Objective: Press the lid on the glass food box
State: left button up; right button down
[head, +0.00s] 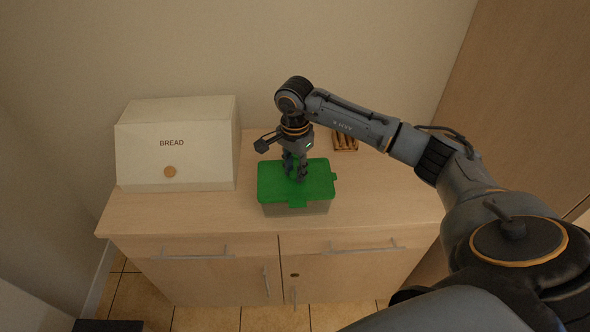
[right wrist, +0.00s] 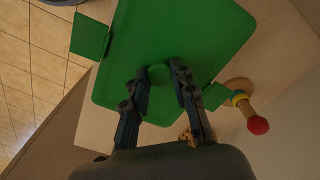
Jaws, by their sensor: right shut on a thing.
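The green lid (head: 275,183) lies over the clear glass food box (head: 297,209) on the wooden cabinet top. My right gripper (head: 295,176) points down at the middle of the lid. In the right wrist view, the fingers of my right gripper (right wrist: 160,78) are shut on the round green knob (right wrist: 159,75) of the lid (right wrist: 200,35), and flaps show at two of its edges. The left gripper is not in view.
A cream bread box (head: 180,145) stands left of the food box. A small brown slatted thing (head: 345,141) lies behind it. In the right wrist view a wooden peg with a red ball end (right wrist: 248,110) stands beside the lid. The front left cabinet top is clear.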

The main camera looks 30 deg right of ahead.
dwell(0.3)
jog(key=c, duration=1)
grip_release()
jog(key=shift+o, duration=0.4)
jog(key=o, duration=0.4)
jog(key=shift+r, duration=0.1)
jog(key=shift+r+p, duration=1.85)
jog(key=shift+r, duration=1.55)
